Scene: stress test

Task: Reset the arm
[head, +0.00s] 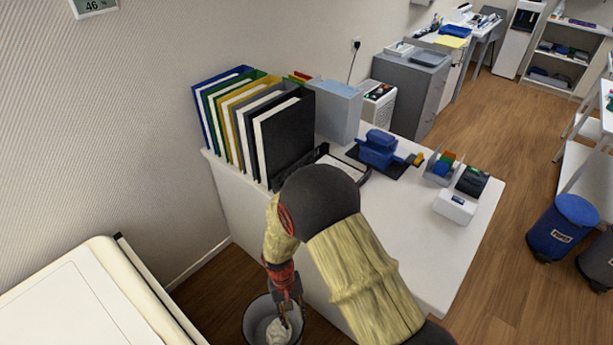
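My arm, in a pale yellow sleeve with dark joints, reaches from the bottom of the head view past the front of the white desk and bends down. My gripper (288,312), red and dark, points downward over a dark round bin (252,322) on the floor. Its fingers look apart. A crumpled white piece (277,332) shows in the bin just below the fingertips and appears separate from them. The bin's lower part is cut off by the picture's edge.
The white desk (425,235) beside my arm carries upright binders (285,135), a blue hole punch (378,148) and small boxes. A cream cabinet (75,305) stands at lower left. A blue bin (562,228) stands at right. Wooden floor (500,130) is clear beyond the desk.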

